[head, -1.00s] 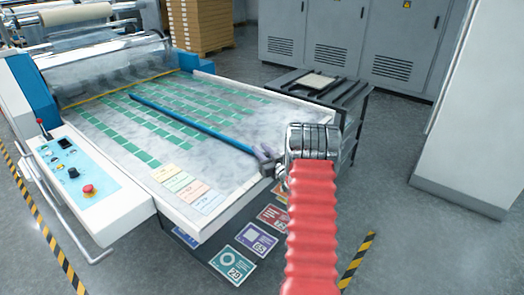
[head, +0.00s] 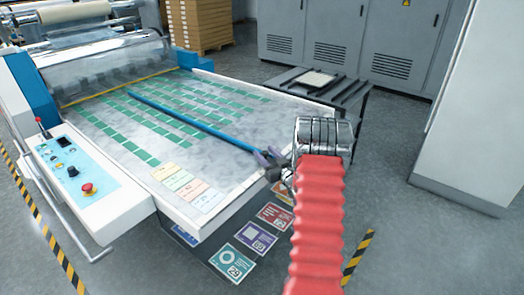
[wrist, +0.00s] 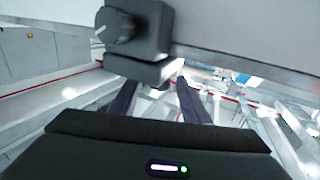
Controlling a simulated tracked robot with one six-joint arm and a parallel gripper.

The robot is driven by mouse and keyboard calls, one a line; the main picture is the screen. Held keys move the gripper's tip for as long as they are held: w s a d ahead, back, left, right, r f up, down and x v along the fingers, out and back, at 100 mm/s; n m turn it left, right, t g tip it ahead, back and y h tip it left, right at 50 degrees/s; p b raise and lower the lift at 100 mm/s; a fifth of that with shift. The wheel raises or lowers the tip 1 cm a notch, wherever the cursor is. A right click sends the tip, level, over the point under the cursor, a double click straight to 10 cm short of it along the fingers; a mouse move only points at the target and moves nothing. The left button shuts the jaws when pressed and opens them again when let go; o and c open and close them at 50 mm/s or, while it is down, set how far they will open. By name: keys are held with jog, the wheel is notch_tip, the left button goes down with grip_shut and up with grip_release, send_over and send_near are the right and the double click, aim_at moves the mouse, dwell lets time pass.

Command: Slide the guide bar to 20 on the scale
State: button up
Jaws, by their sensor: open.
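The blue guide bar (head: 190,122) lies slantwise across the laminator table, its near end by the table's front right edge. My gripper (head: 270,158) is at that near end, with its dark fingers spread. In the wrist view, a black block with a round knob (wrist: 124,24) is just beyond my gripper (wrist: 155,100). The fingers show below the block, apart, with nothing visibly held between them. I cannot tell whether they touch the block. The scale and its numbers are not readable in either view.
The table (head: 235,95) bears rows of green squares and pale labelled strips. A control panel (head: 75,170) with a red button is at the left. A dark rack (head: 345,92) stands behind the table's right end. Floor is free at the right.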

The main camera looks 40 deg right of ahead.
jog(key=v, duration=0.9)
jog(key=shift+a, duration=0.1)
jog(key=w+a+r+g, duration=0.3)
jog(key=w+a+r, duration=0.2)
jog(key=a+r, duration=0.35)
jog(key=s+a+r+g+h, duration=0.1)
jog(key=s+a+r+g, duration=0.15)
jog(key=a+r, duration=0.6)
jog(key=s+a+n+g+y, duration=0.2)
jog(key=s+a+g+y, duration=0.2)
jog(key=s+a, duration=2.1)
jog(key=a+g, duration=0.2)
jog(key=a, duration=0.1)
jog(key=shift+s+a+y, duration=0.2)
jog(key=shift+a+y, duration=0.05)
jog(key=shift+y, duration=0.15)
